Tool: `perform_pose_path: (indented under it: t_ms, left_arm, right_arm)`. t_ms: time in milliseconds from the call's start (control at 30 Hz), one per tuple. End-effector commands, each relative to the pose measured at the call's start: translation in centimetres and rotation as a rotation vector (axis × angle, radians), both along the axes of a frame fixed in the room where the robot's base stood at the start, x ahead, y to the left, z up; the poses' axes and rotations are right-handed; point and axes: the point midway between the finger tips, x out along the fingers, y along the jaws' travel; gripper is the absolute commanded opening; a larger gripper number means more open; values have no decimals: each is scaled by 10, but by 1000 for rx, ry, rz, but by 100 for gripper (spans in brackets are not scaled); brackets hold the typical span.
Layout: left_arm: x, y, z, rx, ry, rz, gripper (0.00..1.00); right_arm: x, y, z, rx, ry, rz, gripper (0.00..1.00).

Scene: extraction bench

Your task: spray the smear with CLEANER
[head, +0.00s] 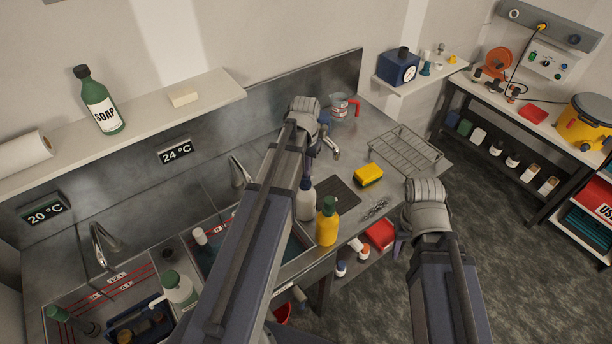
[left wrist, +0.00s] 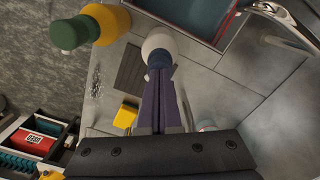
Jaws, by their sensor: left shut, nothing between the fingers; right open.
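A white bottle (head: 306,206) stands at the front of the bench, partly behind my left arm; no label is readable. My left gripper (left wrist: 158,74) is shut and empty, its fingertips close above or at that bottle's top; contact cannot be told. The bottle also shows in the left wrist view (left wrist: 160,42). A grey scribbled patch (head: 375,209), possibly the smear, lies on the bench right of a dark mat (head: 338,196); it shows in the left wrist view too (left wrist: 96,80). My right gripper (head: 400,243) is open near the bench's right front, fingers mostly hidden.
A yellow bottle with a green top (head: 327,226) stands close to the white one. A yellow sponge (head: 368,175) lies behind the patch. A green-topped white bottle (head: 180,290) stands by the sinks at left. A wire rack (head: 404,150) is at the right end.

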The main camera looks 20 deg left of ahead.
Motion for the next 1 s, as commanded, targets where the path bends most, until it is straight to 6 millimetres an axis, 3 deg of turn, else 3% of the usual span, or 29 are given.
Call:
perform_pose_path:
  t_ms: [267, 700, 1000]
  left_arm:
    - [0, 0, 3, 0, 1, 0, 0]
    - [0, 0, 26, 0, 0, 0, 0]
    - [0, 0, 25, 0, 0, 0, 0]
  right_arm:
    - [0, 0, 3, 0, 0, 0, 50]
    - [0, 0, 26, 0, 0, 0, 50]
    - [0, 0, 25, 0, 0, 0, 50]
